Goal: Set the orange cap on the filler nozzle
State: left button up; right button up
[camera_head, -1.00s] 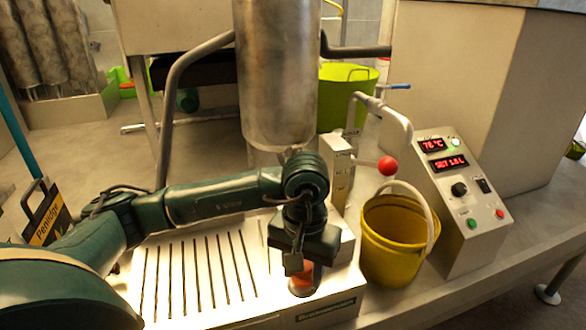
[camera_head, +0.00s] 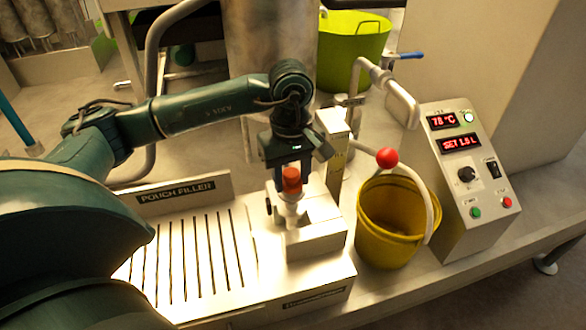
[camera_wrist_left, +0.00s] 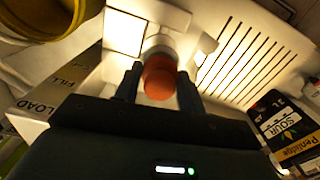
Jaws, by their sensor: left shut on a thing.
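The orange cap (camera_head: 291,180) is held between the fingertips of my left gripper (camera_head: 290,168). It also shows in the left wrist view (camera_wrist_left: 160,78), with one finger on each side. The pale filler nozzle (camera_head: 291,212) stands upright on the filler's block, directly below the cap. In the left wrist view the nozzle (camera_wrist_left: 159,45) lines up behind the cap. The cap's lower edge looks at or very close to the nozzle's top; I cannot tell whether they touch. My right gripper is not in view.
The slotted tray (camera_head: 262,275) lies left of the nozzle. A yellow bucket (camera_head: 388,240), a red ball (camera_head: 387,157) on a lever and a control panel (camera_head: 462,180) stand to the right. A metal tank (camera_head: 262,50) stands behind. A black pouch (camera_wrist_left: 285,128) shows in the left wrist view.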

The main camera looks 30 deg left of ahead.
aim_at(292, 187)
pick_arm(q)
jog(key=shift+f, duration=0.75)
jog(key=shift+f+b, duration=0.7)
jog(key=shift+f, duration=0.15)
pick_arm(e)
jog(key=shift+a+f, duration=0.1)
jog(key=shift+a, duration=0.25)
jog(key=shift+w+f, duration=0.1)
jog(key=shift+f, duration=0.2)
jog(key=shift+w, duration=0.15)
pick_arm(q)
jog(key=shift+b, duration=0.4)
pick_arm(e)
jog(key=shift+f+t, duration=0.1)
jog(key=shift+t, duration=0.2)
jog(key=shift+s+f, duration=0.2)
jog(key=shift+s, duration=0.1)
